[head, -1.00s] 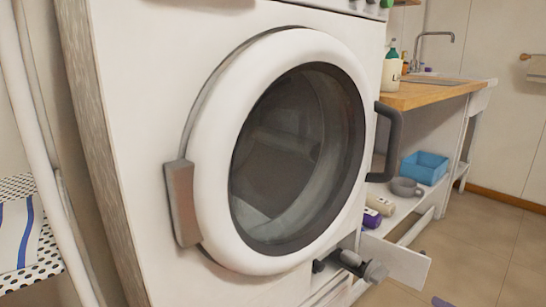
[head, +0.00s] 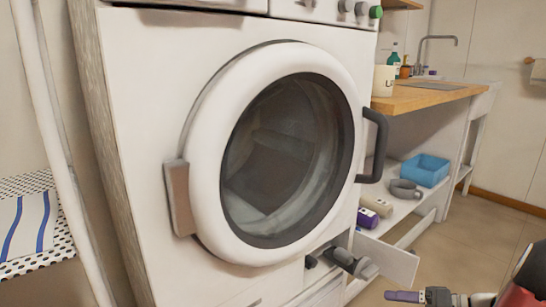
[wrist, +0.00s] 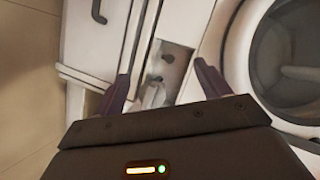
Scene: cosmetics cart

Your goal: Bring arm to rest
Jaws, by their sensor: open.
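My gripper (wrist: 160,92) is open in the wrist view, its two purple-grey fingers spread apart with nothing held between them. Behind the gap lie the small drawer area and the lower front of the washing machine, with a pale blurred item there that I cannot make out. In the head view part of my arm shows at the bottom right corner, with one purple finger (head: 405,296) at the frame's lower edge.
A washing machine (head: 140,130) with a shut round door fills the middle. A shelf with a blue bin (head: 427,170) and a wooden counter (head: 430,96) lie beyond. Floor is clear at right.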

